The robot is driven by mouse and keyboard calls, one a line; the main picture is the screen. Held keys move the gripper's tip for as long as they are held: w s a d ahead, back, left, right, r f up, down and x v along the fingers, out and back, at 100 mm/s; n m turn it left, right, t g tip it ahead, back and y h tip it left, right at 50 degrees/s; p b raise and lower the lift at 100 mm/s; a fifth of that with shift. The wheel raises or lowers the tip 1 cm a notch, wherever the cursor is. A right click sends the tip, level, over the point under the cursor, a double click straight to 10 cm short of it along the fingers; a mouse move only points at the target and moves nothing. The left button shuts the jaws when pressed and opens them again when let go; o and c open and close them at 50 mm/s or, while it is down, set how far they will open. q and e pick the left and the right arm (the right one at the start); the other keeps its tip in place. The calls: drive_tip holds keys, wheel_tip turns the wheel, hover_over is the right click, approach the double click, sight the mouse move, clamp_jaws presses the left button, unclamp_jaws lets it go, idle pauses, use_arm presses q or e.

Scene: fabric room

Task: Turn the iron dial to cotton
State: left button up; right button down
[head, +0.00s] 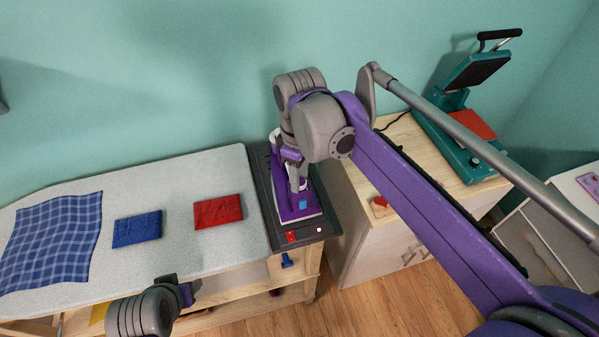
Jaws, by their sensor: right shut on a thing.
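The purple and white iron (301,211) rests on a dark stand (266,205) at the right end of the ironing board, with a blue patch near its front. My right gripper (297,183) reaches down onto the iron from above and is shut on its dial. The gripper and wrist hide the dial and its marks, so its setting cannot be read. My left gripper (182,291) is low in the view, in front of the board and apart from the iron; its jaw opening is unclear.
The grey ironing board (180,182) holds a blue checked cloth (52,240), a folded blue cloth (137,229) and a folded red cloth (218,211). A wooden cabinet (365,240) stands right of the stand. A teal heat press (465,135) is at the back right.

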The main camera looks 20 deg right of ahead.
drive_tip(key=m, duration=0.6)
drive_tip(key=shift+m+p, duration=0.3)
drive_tip(key=m, duration=1.2)
drive_tip(key=shift+m+p, duration=0.35)
drive_tip(key=shift+m, duration=0.05)
drive_tip(key=m, duration=0.4)
drive_tip(key=shift+m, duration=0.7)
drive_tip(key=shift+c, duration=2.2)
unclamp_jaws()
